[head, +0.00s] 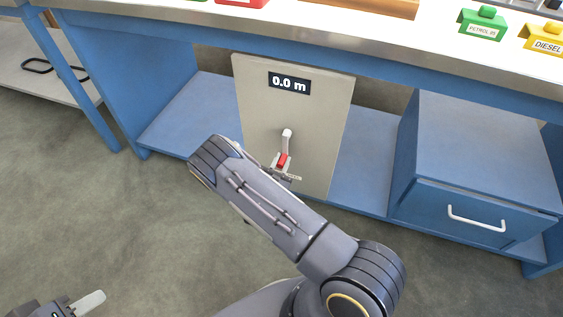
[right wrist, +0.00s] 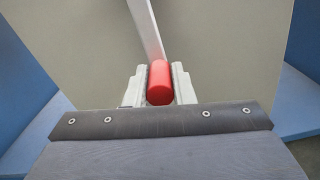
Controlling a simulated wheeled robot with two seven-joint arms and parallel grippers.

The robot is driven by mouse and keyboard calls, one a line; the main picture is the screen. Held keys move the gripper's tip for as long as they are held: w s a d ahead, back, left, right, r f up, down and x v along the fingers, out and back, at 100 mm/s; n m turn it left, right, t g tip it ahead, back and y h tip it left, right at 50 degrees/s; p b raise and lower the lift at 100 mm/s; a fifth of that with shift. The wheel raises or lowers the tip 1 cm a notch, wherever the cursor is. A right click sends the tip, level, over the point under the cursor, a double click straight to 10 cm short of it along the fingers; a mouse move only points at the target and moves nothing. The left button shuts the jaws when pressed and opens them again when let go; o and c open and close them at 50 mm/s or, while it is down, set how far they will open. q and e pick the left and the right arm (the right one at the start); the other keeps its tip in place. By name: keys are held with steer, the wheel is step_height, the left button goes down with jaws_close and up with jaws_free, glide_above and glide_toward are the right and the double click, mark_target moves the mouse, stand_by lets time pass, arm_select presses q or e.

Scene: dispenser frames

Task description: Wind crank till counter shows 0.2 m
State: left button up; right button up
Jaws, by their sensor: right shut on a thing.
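A beige panel (head: 310,115) stands upright under the bench and bears a dark counter (head: 289,83) that reads 0.0 m. A white crank (head: 286,142) is on the panel, with its arm hanging roughly down from the pivot and a red handle (head: 282,160) at its lower end. My right gripper (head: 283,168) is shut on the red handle. In the right wrist view the handle (right wrist: 160,82) sits between the two pale fingers, with the crank arm (right wrist: 147,28) running up from it. My left gripper (head: 88,303) is at the lower left, far from the crank; only part of it shows.
A blue drawer unit (head: 475,175) with a white handle stands right of the panel. A blue lower shelf (head: 185,110) runs behind it. The bench top above holds a green box (head: 482,25) and a yellow box (head: 545,42). The floor at left is clear.

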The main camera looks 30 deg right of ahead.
steer(key=shift+w+a, duration=0.1)
jaws_close()
steer(key=w+a+r+m+b, duration=0.2)
steer(key=r+m+b, duration=0.3)
steer(key=m, duration=0.6)
steer(key=w+a+r+m+b, duration=0.3)
steer(key=w+r+m+b, duration=0.1)
steer(key=m, duration=0.6)
steer(key=shift+r+m+b, duration=0.4)
steer(key=shift+r+b, duration=0.4)
steer(key=shift+r, duration=0.3)
